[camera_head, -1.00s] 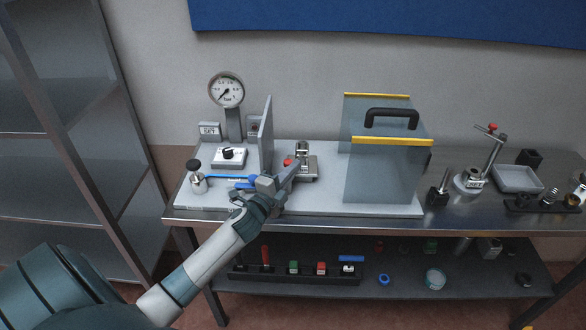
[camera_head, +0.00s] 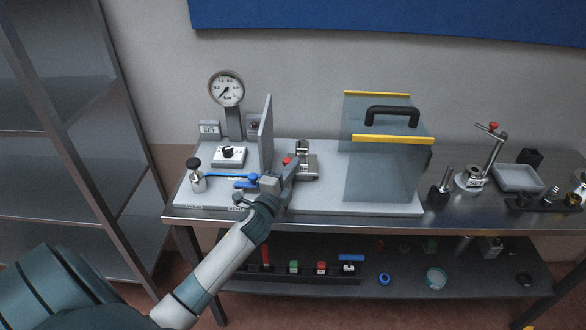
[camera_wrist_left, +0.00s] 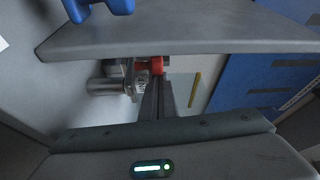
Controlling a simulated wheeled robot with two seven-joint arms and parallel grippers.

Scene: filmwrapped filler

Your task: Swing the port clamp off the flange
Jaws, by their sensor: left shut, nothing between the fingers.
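A small metal fixture with a red tab (camera_head: 287,161) sits on the grey base board, right of the upright grey plate. I take this to be the port clamp; a metal block (camera_head: 303,168) and short post stand at it, and I cannot make out the flange separately. My left gripper (camera_head: 291,170) is shut and empty, its fingertips in front of the red tab and partly hiding the fixture. In the left wrist view, the shut fingers (camera_wrist_left: 157,98) point at the red part (camera_wrist_left: 151,66), beside a metal cylinder (camera_wrist_left: 104,86). Contact cannot be told. My right gripper is not in view.
The upright grey plate (camera_head: 266,133) stands close to the left of my gripper. A clear box with a black handle (camera_head: 392,115) stands to the right. A gauge (camera_head: 227,89) stands behind.

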